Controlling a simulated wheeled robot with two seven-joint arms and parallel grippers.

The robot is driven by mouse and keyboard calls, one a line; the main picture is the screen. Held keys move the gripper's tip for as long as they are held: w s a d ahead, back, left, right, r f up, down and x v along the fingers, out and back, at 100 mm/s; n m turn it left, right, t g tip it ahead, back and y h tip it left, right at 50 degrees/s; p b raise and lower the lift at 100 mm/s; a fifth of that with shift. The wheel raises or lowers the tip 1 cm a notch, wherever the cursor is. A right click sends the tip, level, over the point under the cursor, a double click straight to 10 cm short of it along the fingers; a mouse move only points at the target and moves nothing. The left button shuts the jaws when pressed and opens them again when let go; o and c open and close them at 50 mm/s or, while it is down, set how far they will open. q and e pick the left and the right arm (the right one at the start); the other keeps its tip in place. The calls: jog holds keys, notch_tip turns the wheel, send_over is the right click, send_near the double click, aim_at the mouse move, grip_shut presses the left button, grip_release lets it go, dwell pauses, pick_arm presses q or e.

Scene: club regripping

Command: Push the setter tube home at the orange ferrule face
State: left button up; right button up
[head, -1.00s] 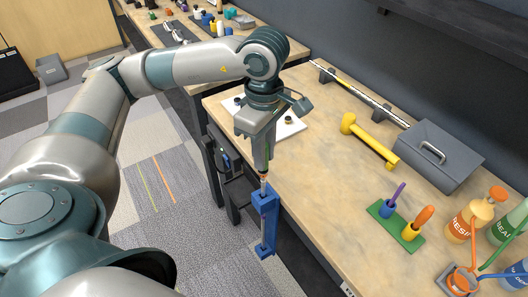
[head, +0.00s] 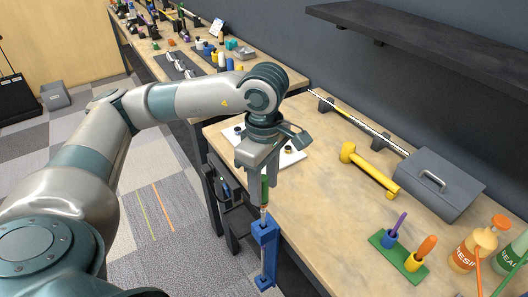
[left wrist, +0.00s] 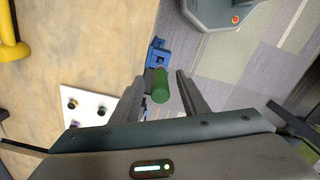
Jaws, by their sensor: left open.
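The green setter tube (head: 265,189) stands upright on the thin club shaft, above the blue clamp (head: 266,250) at the bench's front edge. A small orange-red spot, probably the ferrule (head: 265,207), shows just below the tube. My left gripper (head: 260,172) points down over the tube, jaws apart. In the left wrist view the tube (left wrist: 160,86) lies between the two spread fingers, with a visible gap to the right finger; contact on the left side cannot be told. The blue clamp (left wrist: 158,54) shows beyond it. Any gap between tube and ferrule is too small to tell. My right gripper is out of view.
A white pad (head: 287,155) with small dark-topped pots lies behind the gripper. A yellow mallet (head: 370,169), a grey toolbox (head: 440,184) and a green rack (head: 398,257) occupy the bench to the right. The bench middle is clear.

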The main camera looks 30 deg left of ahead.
pick_arm(q)
notch_tip(320, 180, up, 10)
jog(key=shift+b, duration=0.85)
notch_tip(320, 180, up, 7)
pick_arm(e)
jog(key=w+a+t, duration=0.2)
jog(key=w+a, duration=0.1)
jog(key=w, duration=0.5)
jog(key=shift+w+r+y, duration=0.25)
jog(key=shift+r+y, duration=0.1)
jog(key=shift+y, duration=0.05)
